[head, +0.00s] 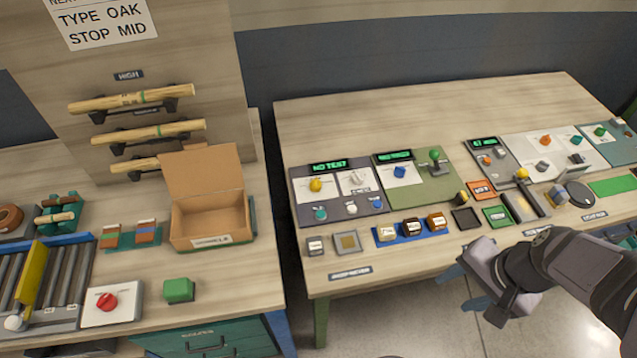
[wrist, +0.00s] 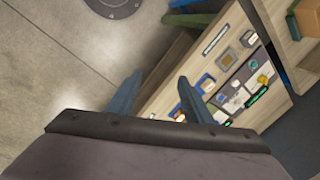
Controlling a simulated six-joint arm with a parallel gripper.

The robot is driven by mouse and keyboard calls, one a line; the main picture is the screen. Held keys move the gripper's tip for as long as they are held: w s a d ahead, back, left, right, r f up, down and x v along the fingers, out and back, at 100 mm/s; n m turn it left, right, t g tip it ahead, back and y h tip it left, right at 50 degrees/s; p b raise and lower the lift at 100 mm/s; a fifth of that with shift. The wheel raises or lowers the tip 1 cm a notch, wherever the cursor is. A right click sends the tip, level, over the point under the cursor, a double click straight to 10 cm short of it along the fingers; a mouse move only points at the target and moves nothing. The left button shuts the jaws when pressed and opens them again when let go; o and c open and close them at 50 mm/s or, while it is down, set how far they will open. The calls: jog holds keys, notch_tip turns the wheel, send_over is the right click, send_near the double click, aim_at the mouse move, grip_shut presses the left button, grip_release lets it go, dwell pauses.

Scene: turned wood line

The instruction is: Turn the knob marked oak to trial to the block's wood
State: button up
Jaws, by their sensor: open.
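A grey panel (head: 335,193) with a lit display reading "NO TEST" stands on the right bench. It carries a yellow knob (head: 316,185), a white knob (head: 357,178) and smaller teal and white knobs. A blue knob (head: 400,172) sits on the panel beside it. The knob markings are too small to read, so I cannot tell which is oak. Several wood-toned blocks (head: 411,227) stand in a blue tray in front. My gripper (head: 472,292) is open and empty, off the bench's front edge, apart from every knob. It also shows in the wrist view (wrist: 160,80).
A green-handled lever (head: 435,158) rises right of the blue knob. More panels and trays line the bench to the right. An open cardboard box (head: 210,222) stands on the left bench. The back of the right bench (head: 420,118) is clear.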

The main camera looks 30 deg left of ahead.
jog(key=w+a+f+m+t+y+b, duration=0.25)
jog(key=w+a+f+m+b, duration=0.2)
jog(key=a+b, duration=0.5)
jog(key=w+a+f+m+t+y+b, duration=0.1)
jog(key=w+a+f+m+y+b, duration=0.5)
jog(key=a, duration=0.7)
jog(key=m+t+b, duration=0.2)
jog(key=m+b, duration=0.7)
jog(key=b, duration=0.4)
send_near(317, 185)
jog(key=shift+w+f+y, duration=0.25)
jog(key=shift+w+f, duration=0.05)
jog(key=shift+f, duration=0.2)
jog(key=shift+a+m+b, duration=0.3)
jog(key=shift+a+m, duration=0.2)
jog(key=shift+m, duration=0.15)
jog(key=shift+p+x, duration=0.45)
jog(key=shift+x, duration=3.2)
jog(key=shift+r, duration=0.1)
jog(key=shift+c, duration=0.7)
jog(key=c, duration=0.9)
